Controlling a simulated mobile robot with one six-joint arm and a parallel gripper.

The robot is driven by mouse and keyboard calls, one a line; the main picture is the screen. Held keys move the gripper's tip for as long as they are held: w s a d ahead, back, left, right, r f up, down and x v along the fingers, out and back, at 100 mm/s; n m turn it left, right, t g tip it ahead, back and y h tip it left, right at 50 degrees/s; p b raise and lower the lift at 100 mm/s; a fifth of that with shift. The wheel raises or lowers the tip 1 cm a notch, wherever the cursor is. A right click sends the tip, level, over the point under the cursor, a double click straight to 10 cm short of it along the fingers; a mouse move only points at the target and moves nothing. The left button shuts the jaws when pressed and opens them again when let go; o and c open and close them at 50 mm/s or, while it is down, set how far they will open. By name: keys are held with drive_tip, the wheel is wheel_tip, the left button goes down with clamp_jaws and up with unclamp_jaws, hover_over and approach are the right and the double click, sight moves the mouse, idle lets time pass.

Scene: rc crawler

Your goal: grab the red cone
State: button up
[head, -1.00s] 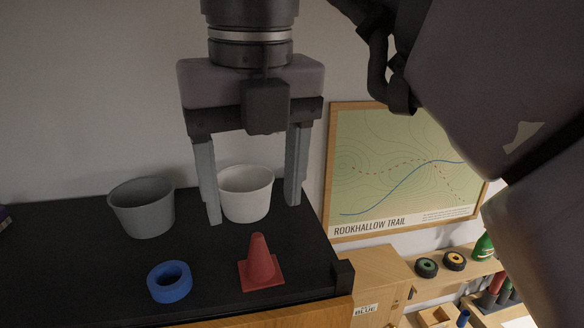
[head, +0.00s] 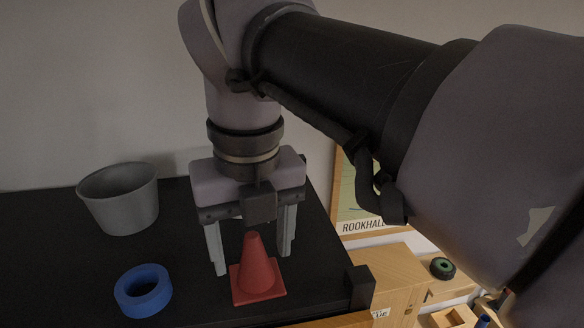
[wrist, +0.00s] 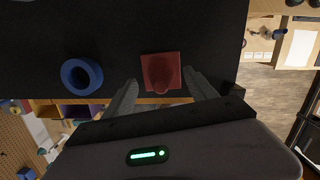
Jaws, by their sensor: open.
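The red cone (head: 256,267) stands upright on its square base on the black worktop, near the front right corner. It also shows in the wrist view (wrist: 161,72), just beyond the fingertips and between their lines. My gripper (head: 252,262) is open and empty, pointing down. In the head view its fingers appear behind and on either side of the cone, not closed on it. In the wrist view the two fingers (wrist: 160,84) spread left and right of the cone's tip. Whether a finger touches the cone cannot be told.
A blue ring (head: 143,291) lies left of the cone, and it shows in the wrist view (wrist: 82,76). A grey bucket (head: 119,199) stands at the back left. A black block (head: 359,286) sits at the worktop's right corner.

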drive_tip(key=shift+f, duration=0.7)
drive_tip(key=shift+w+a+f, duration=0.1)
drive_tip(key=shift+w+f, duration=0.1)
drive_tip(key=shift+w, duration=0.3)
drive_tip(key=shift+s+r, duration=0.1)
drive_tip(key=shift+s, duration=0.15)
drive_tip(key=c, duration=1.2)
drive_tip(key=shift+w, duration=0.15)
clamp_jaws()
